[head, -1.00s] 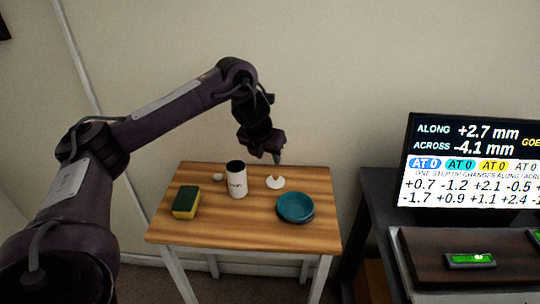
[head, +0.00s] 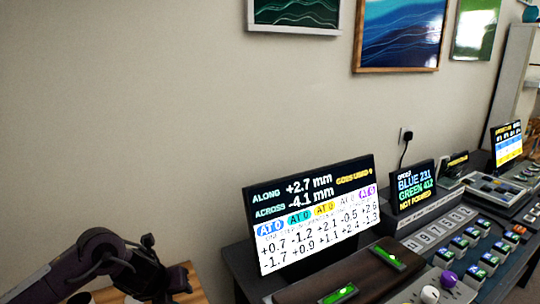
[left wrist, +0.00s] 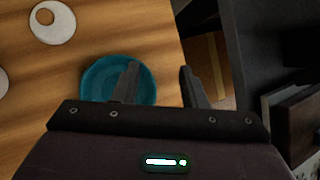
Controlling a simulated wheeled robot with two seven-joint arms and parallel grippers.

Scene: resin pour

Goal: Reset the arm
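My left arm shows at the lower left of the head view, its gripper (head: 182,280) over the wooden table. In the left wrist view the gripper (left wrist: 159,68) has its two fingers apart, with nothing between them. A teal dish (left wrist: 92,84) lies below, partly hidden by the left finger and the gripper body. My right gripper is not in view.
A monitor (head: 310,215) reads along +2.7 mm, across -4.1 mm. A smaller screen (head: 415,186) reads blue 231, green 412, not poured. Button panels (head: 470,245) fill the dark bench at right. Framed pictures (head: 400,32) hang above. A dark gap (left wrist: 212,75) lies beside the table.

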